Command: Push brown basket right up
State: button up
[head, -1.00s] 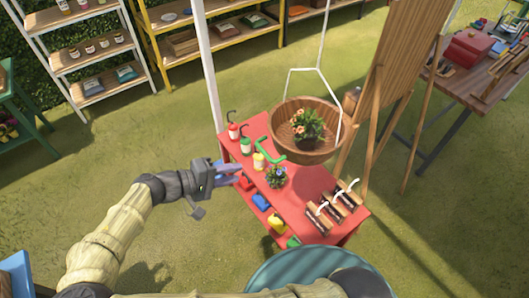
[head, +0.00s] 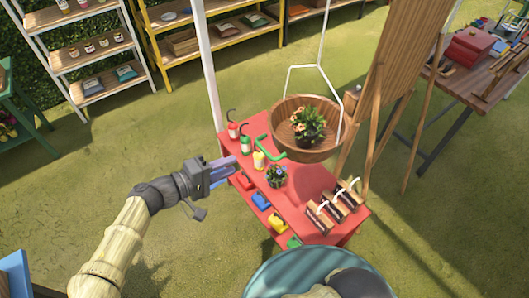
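The brown basket (head: 297,155) is a round wooden bowl hung from white cords, with a potted plant with orange flowers (head: 307,125) in it. It hangs by the back right part of the red table (head: 300,205). My gripper (head: 224,170), with purple-blue fingers, is at the table's left edge. It is to the left of the basket and apart from it. I see nothing held between the fingers, but their gap is too small to make out.
On the table stand red, green and yellow bottles (head: 246,146), a small potted plant (head: 277,176) and wooden-handled tools (head: 335,205). A white post (head: 208,70) rises behind the table's left end. A wooden easel (head: 395,90) stands right of the basket. Grass at left is open.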

aim_at(265, 150)
jog(key=b+x, duration=0.4)
jog(key=x, duration=0.9)
jog(key=shift+f, duration=0.1)
grip_shut()
